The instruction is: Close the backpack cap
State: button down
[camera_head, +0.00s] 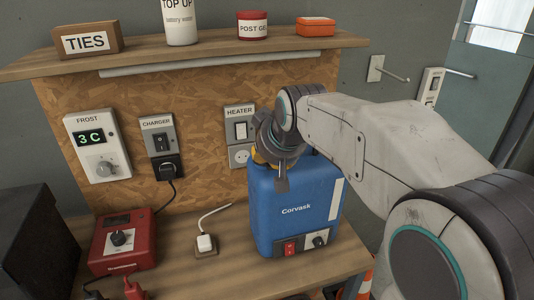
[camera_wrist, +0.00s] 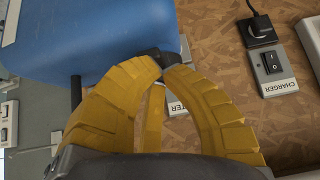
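The blue backpack unit (camera_head: 295,208), marked Corvask, stands upright on the workbench's right part. Its front has a red switch and a dark knob. In the wrist view its blue body (camera_wrist: 90,35) fills the upper left. My gripper (camera_head: 262,158) is at the backpack's top left, mostly hidden by my wrist. In the wrist view its yellow fingers (camera_wrist: 164,64) curve in until their tips nearly meet at a small dark piece by the blue body's edge. I cannot tell whether that piece is the cap or part of the fingertips. No cap shows clearly in the head view.
A heater switch panel (camera_head: 240,125) and socket are on the board close behind my gripper. A shelf (camera_head: 200,56) with boxes and jars runs above. A white plug (camera_head: 205,243) and a red charger box (camera_head: 123,240) sit on the bench to the left.

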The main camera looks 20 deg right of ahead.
dwell(0.7)
jog(key=shift+r+p, duration=1.25)
jog(key=shift+r, duration=0.2)
jog(key=r, duration=0.1)
jog(key=r+p, duration=0.2)
jog(key=shift+s, duration=0.25)
jog(key=s+f+b+v, duration=0.1)
jog(key=v, duration=0.8)
jog(key=s+f+g, duration=0.3)
jog(key=s+f, duration=0.2)
jog(key=f, duration=0.6)
jog(key=s+f, duration=0.8)
jog(key=s, duration=0.5)
jog(key=shift+s+d+g, duration=0.15)
jog(key=shift+s+g, duration=0.15)
jog(key=shift+s, duration=0.05)
